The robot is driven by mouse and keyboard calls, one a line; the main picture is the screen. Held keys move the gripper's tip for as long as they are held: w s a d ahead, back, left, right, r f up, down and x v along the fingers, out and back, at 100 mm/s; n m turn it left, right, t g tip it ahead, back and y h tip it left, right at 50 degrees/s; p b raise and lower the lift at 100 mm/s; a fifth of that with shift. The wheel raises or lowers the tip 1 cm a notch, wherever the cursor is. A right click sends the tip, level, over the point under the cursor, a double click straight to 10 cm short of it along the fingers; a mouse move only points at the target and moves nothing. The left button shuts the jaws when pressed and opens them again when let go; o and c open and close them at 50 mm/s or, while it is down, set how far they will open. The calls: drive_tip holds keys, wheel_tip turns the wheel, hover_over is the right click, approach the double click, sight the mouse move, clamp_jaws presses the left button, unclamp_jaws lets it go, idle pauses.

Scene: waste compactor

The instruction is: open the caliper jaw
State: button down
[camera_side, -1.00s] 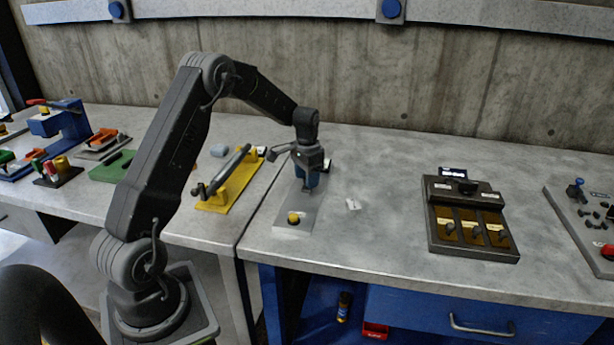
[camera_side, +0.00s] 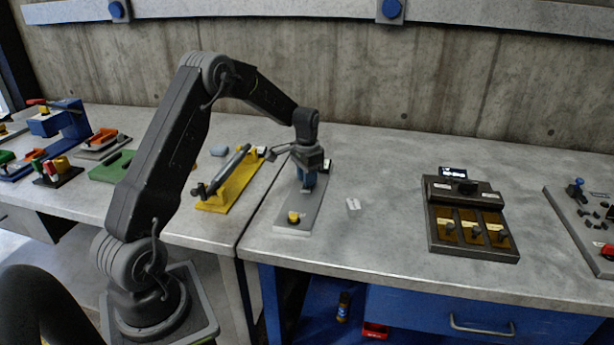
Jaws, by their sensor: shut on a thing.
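A grey flat plate (camera_side: 304,212) lies on the bench, with a yellow knob (camera_side: 293,217) at its near end and a blue part further back. I take this to be the caliper. My gripper (camera_side: 308,186) points down over the far half of the plate and is shut on the blue part (camera_side: 307,180), which is mostly hidden by the fingers. The jaw's gap is too small and covered to make out.
A yellow fixture (camera_side: 226,190) with a dark bar stands close on the left. A black device (camera_side: 468,230) with brass panels sits to the right. The bench between the tag and the device is clear.

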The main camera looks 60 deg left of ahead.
drive_tip(key=shift+s+d, duration=1.55)
drive_tip(key=shift+d, duration=0.05)
drive_tip(key=c, duration=0.9)
unclamp_jaws()
drive_tip(key=shift+c, duration=0.2)
wheel_tip(320, 180, up, 14)
